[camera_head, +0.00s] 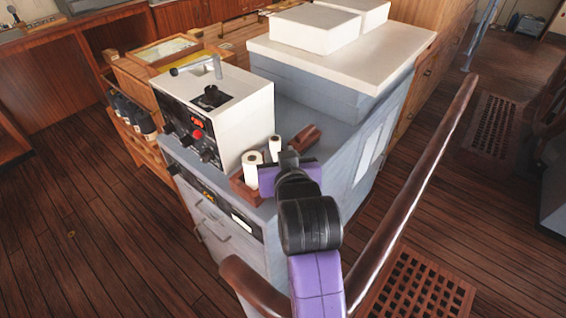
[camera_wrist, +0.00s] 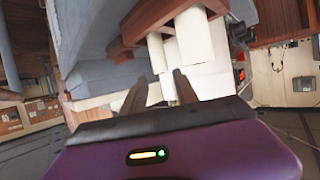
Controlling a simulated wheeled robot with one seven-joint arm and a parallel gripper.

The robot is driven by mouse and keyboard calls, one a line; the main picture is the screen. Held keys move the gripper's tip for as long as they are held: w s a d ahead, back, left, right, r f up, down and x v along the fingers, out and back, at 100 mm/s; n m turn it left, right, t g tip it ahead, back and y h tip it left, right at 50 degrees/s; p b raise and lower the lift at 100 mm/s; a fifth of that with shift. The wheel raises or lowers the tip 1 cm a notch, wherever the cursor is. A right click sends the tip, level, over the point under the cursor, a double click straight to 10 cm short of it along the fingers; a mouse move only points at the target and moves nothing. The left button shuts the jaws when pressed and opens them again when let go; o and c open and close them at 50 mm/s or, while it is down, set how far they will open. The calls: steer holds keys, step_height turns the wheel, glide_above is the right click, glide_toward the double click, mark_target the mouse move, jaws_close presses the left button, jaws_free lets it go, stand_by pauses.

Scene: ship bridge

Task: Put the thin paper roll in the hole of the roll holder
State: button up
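In the wrist view, my two fingers (camera_wrist: 158,84) are spread apart and point toward the rolls. A thick roll (camera_wrist: 193,36) and a thinner one (camera_wrist: 156,52) show beyond them, near the holder's wooden bar (camera_wrist: 150,22). The hole is not clear.
A white instrument box (camera_head: 245,115) with knobs and a lever stands left of the rolls. A raised white-topped cabinet (camera_head: 345,55) is behind. A wooden handrail (camera_head: 420,190) runs to the right of my arm.

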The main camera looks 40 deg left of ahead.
steer(key=shift+v, duration=1.9)
